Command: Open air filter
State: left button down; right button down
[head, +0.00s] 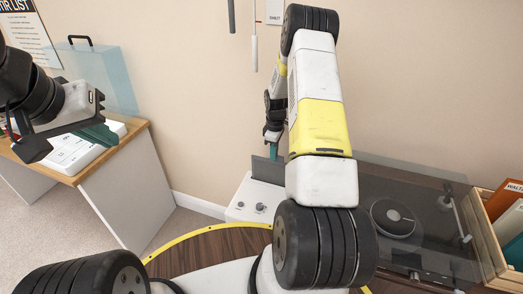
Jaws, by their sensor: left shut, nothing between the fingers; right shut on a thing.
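A white box (239,206) with knobs on its front stands beyond my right arm, in the middle of the head view. It may be the air filter, but I cannot be sure. A dark grey flat panel (265,172) stands upright at its top. My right gripper (273,151) points down at this panel and is shut, apparently on its upper edge. My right forearm hides the box's right part and much of the grip. My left gripper (98,135) is shut and empty, above the desk at the left, well away from the box.
A wooden-topped desk (133,128) at the left carries a white device (72,153) and a clear bluish case (112,72) with a black handle. At the right are a smoky-covered turntable (392,217) and a wooden crate (478,232) of records. A wall rises behind.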

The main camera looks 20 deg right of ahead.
jog(key=shift+r, duration=2.4)
jog(key=c, duration=1.6)
grip_release()
jog(key=shift+o, duration=0.2)
notch_tip(320, 180, up, 8)
jog(key=shift+f, duration=0.15)
